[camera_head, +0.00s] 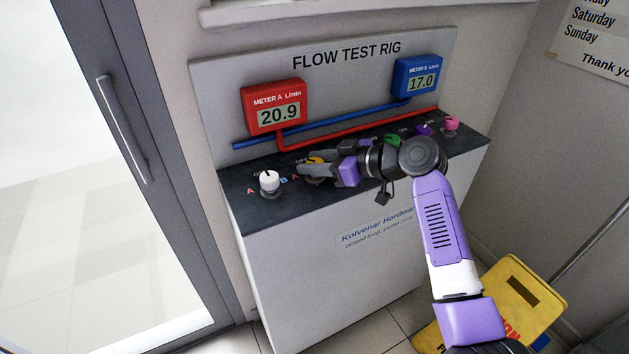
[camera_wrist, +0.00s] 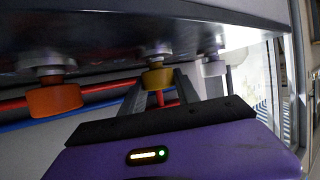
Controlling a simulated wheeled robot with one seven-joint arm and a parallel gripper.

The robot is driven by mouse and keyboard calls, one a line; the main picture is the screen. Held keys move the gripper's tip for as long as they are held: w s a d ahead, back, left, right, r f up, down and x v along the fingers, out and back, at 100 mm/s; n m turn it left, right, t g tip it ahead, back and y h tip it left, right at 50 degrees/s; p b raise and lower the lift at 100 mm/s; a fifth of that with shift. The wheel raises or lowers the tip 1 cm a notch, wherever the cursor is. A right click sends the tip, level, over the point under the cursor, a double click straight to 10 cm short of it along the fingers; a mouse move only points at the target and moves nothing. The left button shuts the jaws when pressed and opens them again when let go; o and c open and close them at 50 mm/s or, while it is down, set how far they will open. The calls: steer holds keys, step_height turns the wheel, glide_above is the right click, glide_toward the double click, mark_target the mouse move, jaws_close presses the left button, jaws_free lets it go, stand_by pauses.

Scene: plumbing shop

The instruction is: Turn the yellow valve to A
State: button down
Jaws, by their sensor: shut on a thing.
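The yellow valve (camera_head: 316,160) is a knob on the dark top of the flow test rig, second from the left. My gripper (camera_head: 314,169) reaches it from the right and is shut on it. In the wrist view the yellow knob (camera_wrist: 157,78) sits between the two fingers of my gripper (camera_wrist: 160,92). My fingers partly hide the knob and its labels in the head view, so its pointing direction is unclear. Red meter A (camera_head: 275,105) reads 20.9 and blue meter B (camera_head: 416,78) reads 17.0.
A white valve (camera_head: 269,179) stands left of the yellow one. An orange valve (camera_wrist: 54,97) shows in the wrist view. Green (camera_head: 392,140), purple (camera_head: 424,130) and pink (camera_head: 450,123) valves are farther right. A yellow floor sign (camera_head: 516,297) stands at lower right; a glass door is at left.

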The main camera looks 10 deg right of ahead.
steer(key=shift+f+n+g+y+b, duration=0.15)
steer(key=shift+n+g+y+b, duration=0.35)
steer(key=shift+n+g+b, duration=0.65)
steer(key=shift+f+n+g+y+b, duration=0.1)
steer(key=shift+n+g+y+b, duration=0.5)
steer(key=shift+b, duration=1)
steer(key=shift+r, duration=0.1)
steer(key=shift+g+b, duration=0.25)
steer(key=shift+b, duration=0.1)
steer(key=c, duration=0.9)
jaws_free()
steer(key=shift+r, duration=0.1)
steer(key=v, duration=0.7)
steer(key=shift+s+d+r, duration=0.1)
steer(key=shift+s+d, duration=0.05)
steer(key=shift+d, duration=0.15)
